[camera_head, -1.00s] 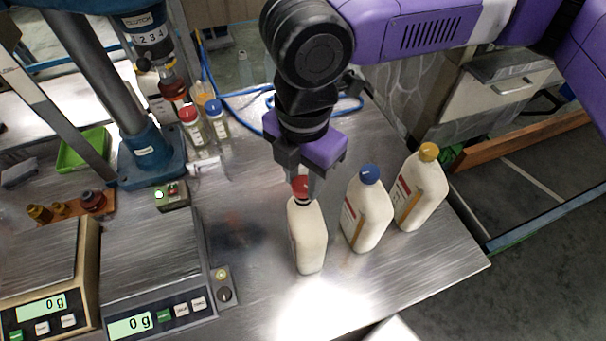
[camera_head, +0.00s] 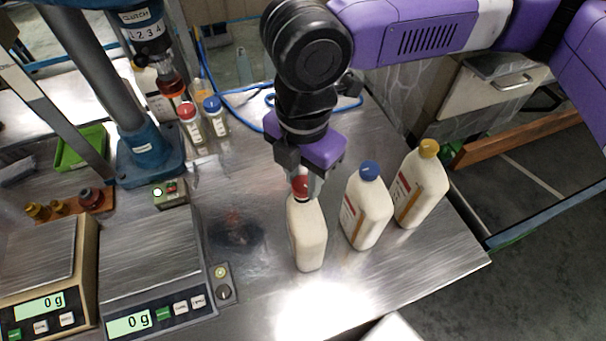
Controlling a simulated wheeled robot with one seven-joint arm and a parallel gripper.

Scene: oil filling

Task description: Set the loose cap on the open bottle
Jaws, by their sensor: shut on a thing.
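The red cap (camera_head: 300,187) is between the fingers of my gripper (camera_head: 305,180), which is shut on it. A white bottle (camera_head: 308,236) stands upright on the metal table directly below. The cap is at the top of this bottle's neck and looks in line with it. The fingers partly hide the cap and the neck, so I cannot tell whether the cap is fully seated.
A white bottle with a blue cap (camera_head: 367,212) and one with a yellow cap (camera_head: 422,188) stand close on the right. Two scales (camera_head: 152,255) (camera_head: 42,262) are on the left. Small red-capped (camera_head: 191,125) and blue-capped (camera_head: 215,117) bottles stand behind.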

